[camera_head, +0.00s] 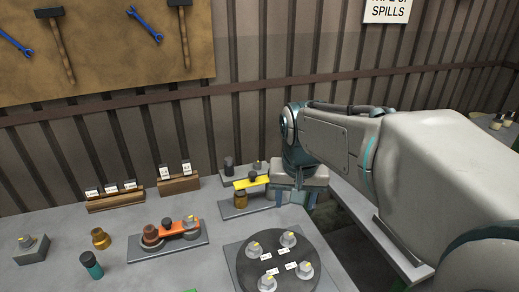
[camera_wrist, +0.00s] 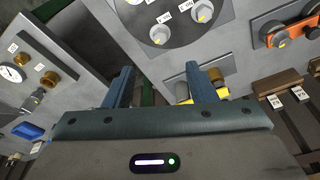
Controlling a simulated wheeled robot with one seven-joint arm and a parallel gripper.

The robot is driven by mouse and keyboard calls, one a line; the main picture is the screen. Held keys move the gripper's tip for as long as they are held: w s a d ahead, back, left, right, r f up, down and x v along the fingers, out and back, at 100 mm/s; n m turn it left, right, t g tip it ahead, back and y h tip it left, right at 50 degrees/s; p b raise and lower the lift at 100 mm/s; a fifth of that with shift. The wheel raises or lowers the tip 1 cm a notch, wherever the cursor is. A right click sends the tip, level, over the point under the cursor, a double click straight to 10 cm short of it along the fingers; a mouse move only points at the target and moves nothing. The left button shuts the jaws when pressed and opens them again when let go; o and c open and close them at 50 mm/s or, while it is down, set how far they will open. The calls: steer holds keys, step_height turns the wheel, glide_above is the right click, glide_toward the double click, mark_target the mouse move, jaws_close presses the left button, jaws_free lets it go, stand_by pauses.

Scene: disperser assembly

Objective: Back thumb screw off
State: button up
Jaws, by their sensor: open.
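My gripper (camera_head: 295,200) is open, its two blue fingers pointing down just right of a small fixture with a yellow plate (camera_head: 252,182). The fixture has a brass cylinder (camera_head: 240,199) under the plate, a black knob (camera_head: 252,175) on it and a grey base (camera_head: 228,211). Behind stand a dark post (camera_head: 228,166) and a small yellow-marked knob (camera_head: 257,165). I cannot tell which part is the back thumb screw. In the wrist view, nothing is held between my fingers (camera_wrist: 158,72); the yellow plate (camera_wrist: 183,91) and a brass part (camera_wrist: 215,76) are partly hidden by the right finger.
A round dark disc (camera_head: 245,251) with several yellow-marked knobs lies in front. An orange-link fixture (camera_head: 180,228), brass piece (camera_head: 100,238) and teal-dark bottle (camera_head: 91,264) are left. Wooden label blocks (camera_head: 178,185) stand behind. In the wrist view, a gauge panel (camera_wrist: 62,58) is left.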

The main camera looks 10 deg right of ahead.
steer(key=w+m+g+p, duration=0.3)
steer(key=w+m, duration=0.5)
steer(key=w, duration=2)
steer(key=shift+t, duration=0.4)
steer(key=f+p, duration=0.1)
steer(key=f, duration=0.7)
steer(key=f+p, duration=0.1)
steer(key=f, duration=0.4)
steer(key=shift+s+d+p, duration=0.2)
steer(key=shift+d+p, duration=0.1)
steer(key=shift+p, duration=0.05)
steer(key=shift+r, duration=0.1)
steer(key=c, duration=1)
